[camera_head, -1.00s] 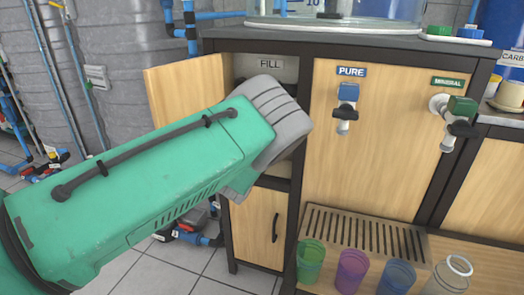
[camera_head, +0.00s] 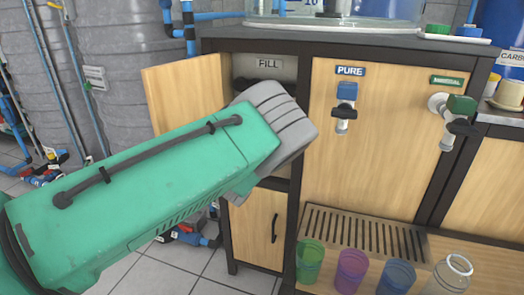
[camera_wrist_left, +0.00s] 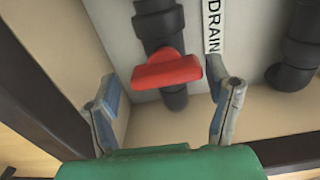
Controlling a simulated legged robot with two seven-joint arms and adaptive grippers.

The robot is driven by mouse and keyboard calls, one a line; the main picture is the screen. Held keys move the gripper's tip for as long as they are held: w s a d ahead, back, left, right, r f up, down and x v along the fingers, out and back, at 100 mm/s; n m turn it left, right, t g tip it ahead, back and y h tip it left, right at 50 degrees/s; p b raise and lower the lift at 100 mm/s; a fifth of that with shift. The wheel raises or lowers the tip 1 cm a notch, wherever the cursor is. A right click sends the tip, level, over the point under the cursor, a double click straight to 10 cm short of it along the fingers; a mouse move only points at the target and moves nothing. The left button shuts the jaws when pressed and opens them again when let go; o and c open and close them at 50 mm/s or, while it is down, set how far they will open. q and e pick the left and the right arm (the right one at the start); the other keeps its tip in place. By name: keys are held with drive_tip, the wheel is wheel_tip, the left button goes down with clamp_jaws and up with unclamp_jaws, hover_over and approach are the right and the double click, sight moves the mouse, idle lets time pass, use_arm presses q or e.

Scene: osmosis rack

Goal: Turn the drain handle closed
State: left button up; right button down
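The red drain handle (camera_wrist_left: 167,71) sits on a dark vertical pipe (camera_wrist_left: 160,25) beside a white DRAIN label (camera_wrist_left: 213,28) in the left wrist view. It lies crosswise to the pipe, slightly tilted. My left gripper (camera_wrist_left: 162,80) is open, with one finger on each side of the handle and visible gaps to both. The handle is nearer the far ends of the fingers. My right gripper is not in view.
The open cabinet door (camera_head: 185,95) stands left of my wrist. Another dark pipe (camera_wrist_left: 298,50) runs at right in the wrist view. PURE (camera_head: 345,105) and MINERAL (camera_head: 460,112) taps are on the front, above a slatted tray (camera_head: 318,213) and several cups.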

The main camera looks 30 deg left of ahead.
use_arm(q)
drive_tip(key=shift+s+r, duration=0.1)
drive_tip(key=shift+r, duration=0.05)
drive_tip(key=v, duration=1.1)
drive_tip(key=shift+s+d, duration=0.15)
drive_tip(key=shift+s, duration=0.2)
